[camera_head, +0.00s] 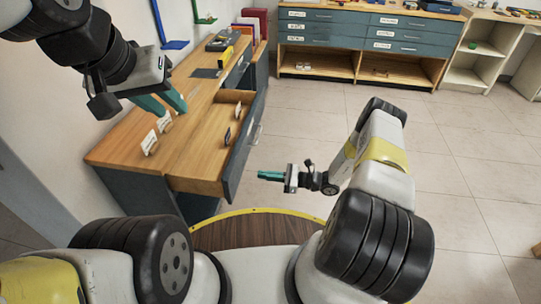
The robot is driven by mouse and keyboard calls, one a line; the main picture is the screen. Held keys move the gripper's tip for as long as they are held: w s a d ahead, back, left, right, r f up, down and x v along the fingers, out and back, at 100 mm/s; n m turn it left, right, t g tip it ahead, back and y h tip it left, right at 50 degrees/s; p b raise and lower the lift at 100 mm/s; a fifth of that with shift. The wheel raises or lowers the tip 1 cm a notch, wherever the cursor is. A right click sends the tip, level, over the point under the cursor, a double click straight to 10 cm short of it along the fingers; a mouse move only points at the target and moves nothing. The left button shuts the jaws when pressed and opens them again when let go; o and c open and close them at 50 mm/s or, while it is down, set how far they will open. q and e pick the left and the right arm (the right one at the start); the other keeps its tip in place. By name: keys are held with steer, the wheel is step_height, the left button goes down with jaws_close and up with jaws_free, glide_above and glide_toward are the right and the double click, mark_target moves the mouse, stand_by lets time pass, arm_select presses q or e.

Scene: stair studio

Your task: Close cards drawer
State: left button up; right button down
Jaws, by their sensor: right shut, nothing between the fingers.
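An open drawer (204,158) with a wooden inside and a dark blue-grey front sticks out of the wooden desk (132,128) on the left. Small dark plates stand inside it near the front. I cannot read any label that marks it as the cards drawer. My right gripper (259,175) is shut and empty, to the right of the drawer front and apart from it. My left gripper (172,111) is open and empty, with its teal fingers above the desk top, left of the drawer.
Small white cards (149,143) stand on the desk top. Books (255,22) stand at its far end. A blue-grey drawer cabinet (362,35) and white shelves (478,52) line the back. The tiled floor (300,115) right of the desk is clear.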

mark_target(238, 171)
steer(key=x, duration=0.7)
steer(key=shift+w+a, duration=0.1)
steer(key=shift+a, duration=0.15)
steer(key=shift+a, duration=0.1)
